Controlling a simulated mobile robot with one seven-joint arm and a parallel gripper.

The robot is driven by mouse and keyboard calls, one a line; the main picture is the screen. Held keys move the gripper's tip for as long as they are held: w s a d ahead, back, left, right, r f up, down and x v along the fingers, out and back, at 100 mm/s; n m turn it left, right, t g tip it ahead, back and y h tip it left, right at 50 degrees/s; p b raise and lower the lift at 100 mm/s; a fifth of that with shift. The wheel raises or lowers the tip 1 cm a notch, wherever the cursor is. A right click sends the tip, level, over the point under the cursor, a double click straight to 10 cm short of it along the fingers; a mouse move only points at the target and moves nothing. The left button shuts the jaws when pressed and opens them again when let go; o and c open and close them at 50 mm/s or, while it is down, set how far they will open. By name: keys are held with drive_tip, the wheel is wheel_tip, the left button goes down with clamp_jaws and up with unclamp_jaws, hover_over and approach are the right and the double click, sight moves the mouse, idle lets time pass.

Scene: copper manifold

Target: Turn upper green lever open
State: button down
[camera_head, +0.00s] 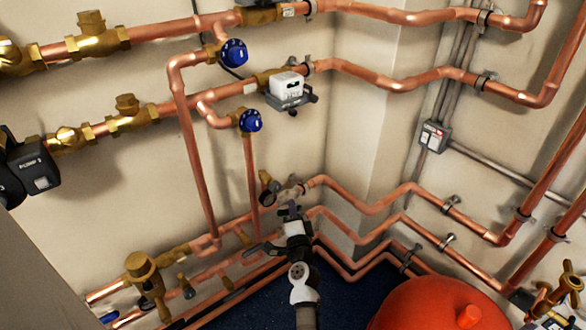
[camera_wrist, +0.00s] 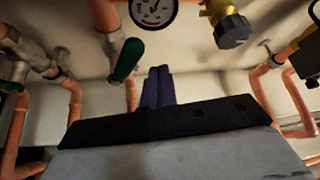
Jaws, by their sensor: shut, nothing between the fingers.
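In the wrist view a dark green lever (camera_wrist: 126,60) hangs at a slant from a grey valve body on a copper pipe. My gripper (camera_wrist: 157,82) shows as two dark purple fingers pressed together. The fingers are just right of the lever's lower end in the picture; a narrow gap shows between them, and I cannot tell the depth. In the head view my gripper (camera_head: 291,208) is at the lower pipes near the wall corner. My wrist and fingers hide the valve there, so I cannot make out the lever in that view.
A round gauge (camera_wrist: 153,9) and a brass fitting with a dark cap (camera_wrist: 232,29) sit above my fingers. Copper pipes run close on both sides. Blue-handled valves (camera_head: 234,52) are higher on the wall. A red tank (camera_head: 425,305) stands at the lower right.

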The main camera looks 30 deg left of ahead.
wheel_tip(320, 180, up, 18)
drive_tip(key=p, duration=1.4)
drive_tip(key=w+d+f+n+t+y+b, duration=0.1)
drive_tip(key=d+f+n+t+b, duration=0.35)
drive_tip(key=d+f+b, duration=0.75)
drive_tip(key=s+a+f+n+g+y, duration=0.4)
drive_tip(key=s+f+n+g+y, duration=0.15)
drive_tip(key=f+n, duration=0.3)
drive_tip(key=w+a+r+g+p, duration=0.1)
drive_tip(key=w+a+r, duration=0.3)
drive_tip(key=w+a, duration=0.25)
drive_tip(key=shift+m, duration=0.4)
drive_tip(key=f, duration=0.1)
drive_tip(key=s+a+f, duration=0.1)
drive_tip(key=s+f, duration=0.1)
drive_tip(key=shift+a+f, duration=0.3)
drive_tip(key=shift+f, duration=0.1)
drive_tip(key=shift+f+b, duration=0.1)
drive_tip(key=shift+b, duration=0.3)
